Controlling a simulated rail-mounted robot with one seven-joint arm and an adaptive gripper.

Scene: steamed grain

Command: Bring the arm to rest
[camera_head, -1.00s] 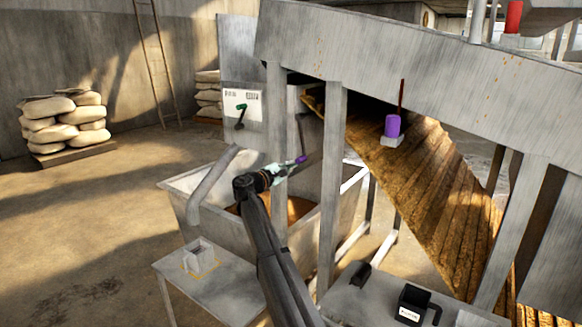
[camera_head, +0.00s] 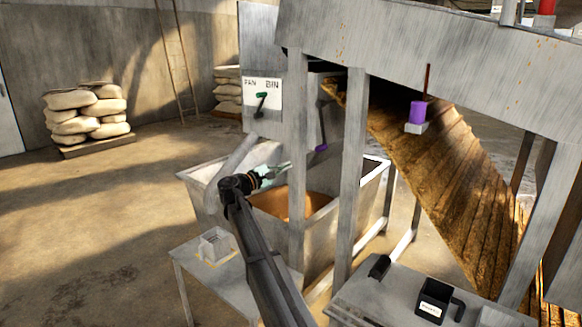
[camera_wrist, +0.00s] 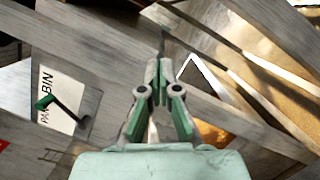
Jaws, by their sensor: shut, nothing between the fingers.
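My gripper (camera_head: 286,167) is at the end of my dark arm, over the grey metal bin (camera_head: 343,205) with orange-brown contents, close to a grey upright post. In the wrist view my gripper (camera_wrist: 160,65) points at grey beams with its two fingers together and nothing between them. How far the fingertips are from the beams I cannot tell.
A panel with a green-handled lever (camera_head: 262,100) marked PAN and BIN stands behind my gripper. A grey post (camera_head: 297,160) is beside it. A purple-handled part (camera_head: 321,148) is to the right.

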